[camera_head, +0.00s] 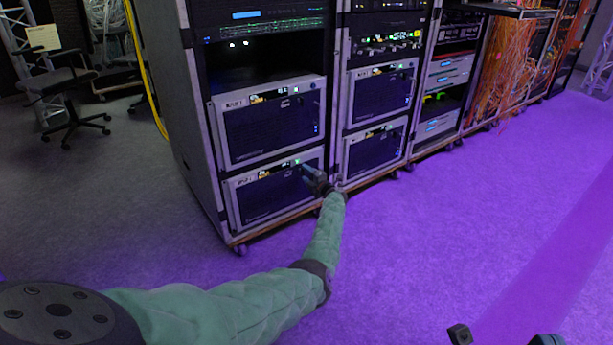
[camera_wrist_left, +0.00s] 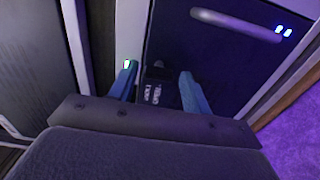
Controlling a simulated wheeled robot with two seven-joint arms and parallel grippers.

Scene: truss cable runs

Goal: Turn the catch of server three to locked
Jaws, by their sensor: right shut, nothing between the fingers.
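My left gripper (camera_head: 306,170) is at the upper right corner of the lower server (camera_head: 265,196) in the left rack. In the left wrist view its two blue fingers (camera_wrist_left: 158,80) stand apart, close to the dark server face. Between them is a small dark part with white markings (camera_wrist_left: 155,93); I cannot tell whether this is the catch or how it is turned. A green light (camera_wrist_left: 126,64) glows by the left finger. No server number is readable. Dark parts of my right gripper (camera_head: 500,338) show at the bottom right edge, away from the racks.
Another server (camera_head: 270,120) sits above in the same rack, and two more (camera_head: 382,92) are in the neighbouring rack. A grey handle (camera_wrist_left: 236,24) shows on the server face. The purple-lit floor (camera_head: 480,210) is clear. An office chair (camera_head: 68,95) stands far left.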

